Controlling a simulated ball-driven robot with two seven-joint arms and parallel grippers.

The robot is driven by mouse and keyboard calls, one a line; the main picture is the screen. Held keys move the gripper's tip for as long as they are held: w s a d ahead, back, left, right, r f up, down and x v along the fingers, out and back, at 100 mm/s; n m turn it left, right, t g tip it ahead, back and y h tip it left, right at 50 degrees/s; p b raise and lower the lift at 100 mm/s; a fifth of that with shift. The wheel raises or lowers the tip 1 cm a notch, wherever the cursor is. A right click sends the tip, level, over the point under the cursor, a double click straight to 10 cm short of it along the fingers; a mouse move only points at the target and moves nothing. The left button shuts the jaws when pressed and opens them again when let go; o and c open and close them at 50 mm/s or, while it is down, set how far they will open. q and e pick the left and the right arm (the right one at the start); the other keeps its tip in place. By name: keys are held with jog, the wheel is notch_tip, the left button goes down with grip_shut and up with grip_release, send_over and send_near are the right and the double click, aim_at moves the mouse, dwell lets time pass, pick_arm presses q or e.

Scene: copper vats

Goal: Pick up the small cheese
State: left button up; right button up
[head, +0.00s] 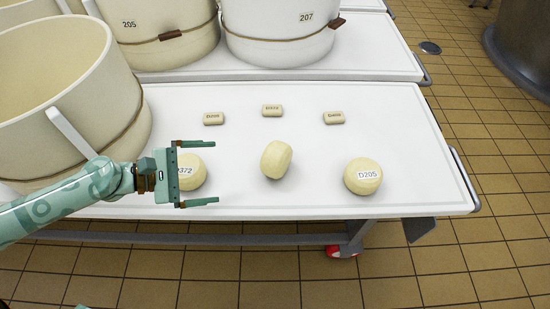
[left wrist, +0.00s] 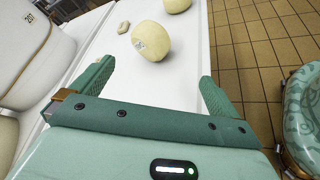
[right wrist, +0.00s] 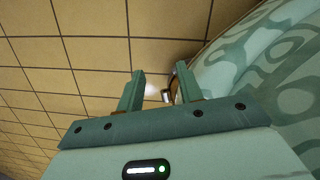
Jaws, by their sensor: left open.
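Three rounded pale-yellow cheeses lie in a row on the white table: one labelled 372 (head: 192,172) at left, one tilted with no label showing (head: 276,160) in the middle, and one labelled D205 (head: 363,177) at right. Three much smaller pale blocks with labels, left (head: 213,118), middle (head: 272,110) and right (head: 334,117), lie behind them. My left gripper (head: 205,173) is open and empty, its fingers framing the left cheese in the head view. In the left wrist view a labelled cheese (left wrist: 157,40) lies beyond the fingertips. My right gripper (right wrist: 160,70) is open and empty over the floor.
A large open cream vat (head: 60,110) stands at the left beside my left arm. Vats labelled 205 (head: 165,30) and 207 (head: 285,35) stand behind. The white table (head: 300,200) is clear between the cheeses. Tiled floor (head: 480,180) lies at right.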

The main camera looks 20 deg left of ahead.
aim_at(268, 160)
pick_arm(q)
jog(key=shift+n+t, duration=0.3)
jog(key=shift+n, duration=0.2)
jog(key=w+d, duration=0.1)
jog(key=w+d+f+b, duration=0.1)
jog(key=w, duration=0.1)
jog(key=shift+w+d+f+b, duration=0.1)
jog(key=shift+w+d+b, duration=0.2)
jog(key=shift+d, duration=0.05)
jog(key=x, duration=0.6)
jog(key=shift+d, duration=0.2)
jog(key=x, duration=0.1)
jog(key=b+x, duration=0.1)
jog(key=x, duration=0.2)
jog(key=shift+w+a+f, duration=0.1)
jog(key=shift+w+f, duration=0.2)
jog(key=shift+f, duration=0.05)
jog(key=shift+w+d+f, duration=0.1)
jog(key=shift+w+d, duration=0.1)
jog(key=shift+d, duration=0.15)
pick_arm(e)
jog(key=w+r+n+t+h, duration=0.1)
jog(key=w+r, duration=0.3)
jog(key=w, duration=0.5)
jog(key=shift+w, duration=0.35)
jog(key=shift+r, duration=0.1)
pick_arm(q)
jog(key=c, duration=1.1)
pick_arm(e)
jog(key=shift+a, duration=0.1)
